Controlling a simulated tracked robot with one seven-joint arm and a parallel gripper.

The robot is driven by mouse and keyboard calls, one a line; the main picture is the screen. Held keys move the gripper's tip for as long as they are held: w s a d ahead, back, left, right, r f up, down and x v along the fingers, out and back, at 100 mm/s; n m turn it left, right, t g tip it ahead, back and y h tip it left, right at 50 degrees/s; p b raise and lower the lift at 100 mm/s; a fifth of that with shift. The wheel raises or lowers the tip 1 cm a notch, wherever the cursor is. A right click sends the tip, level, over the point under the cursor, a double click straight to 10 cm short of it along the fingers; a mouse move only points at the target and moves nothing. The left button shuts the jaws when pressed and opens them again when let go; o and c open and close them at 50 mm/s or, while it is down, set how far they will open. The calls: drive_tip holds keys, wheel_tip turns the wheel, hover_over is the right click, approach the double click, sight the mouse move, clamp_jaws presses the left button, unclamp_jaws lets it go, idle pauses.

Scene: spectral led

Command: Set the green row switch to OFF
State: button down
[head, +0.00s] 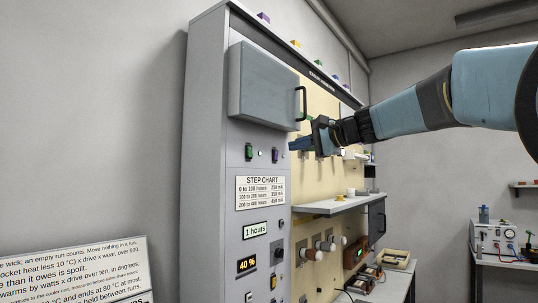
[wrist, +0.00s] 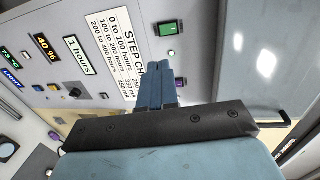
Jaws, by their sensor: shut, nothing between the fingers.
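A green switch (head: 248,151) sits in a dark frame on the grey panel, left of a purple switch (head: 275,155). In the wrist view the green switch (wrist: 166,28) lies just beyond my fingertips, and the purple switch (wrist: 178,83) is beside the fingers. I cannot tell which way the green switch is set. My gripper (head: 292,145) is shut and empty, in front of the panel and right of both switches in the head view. Its blue fingers (wrist: 165,66) also show in the wrist view, apart from the green switch in the picture.
A grey cabinet door (head: 265,85) with a black handle (head: 301,104) juts out above the switches. A step chart (head: 261,193) and displays are below. A shelf (head: 335,206) sticks out at the right. A text board (head: 75,270) stands at lower left.

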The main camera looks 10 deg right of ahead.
approach(248, 162)
drive_tip(key=x, duration=0.2)
drive_tip(key=r+x, duration=0.1)
drive_tip(key=x, duration=0.2)
drive_tip(key=shift+w+a+r, duration=0.1)
drive_tip(key=shift+w, duration=0.3)
drive_tip(key=shift+w+a+f, duration=0.25)
drive_tip(key=shift+a+f, duration=0.2)
drive_tip(key=shift+f, duration=0.25)
drive_tip(key=shift+s+d+f, duration=0.25)
drive_tip(key=shift+s+d, duration=0.2)
drive_tip(key=shift+d, duration=0.05)
drive_tip(key=s+d+f, duration=0.1)
drive_tip(key=s+d, duration=0.8)
drive_tip(key=shift+d+f, duration=0.25)
drive_tip(key=shift+f, duration=0.05)
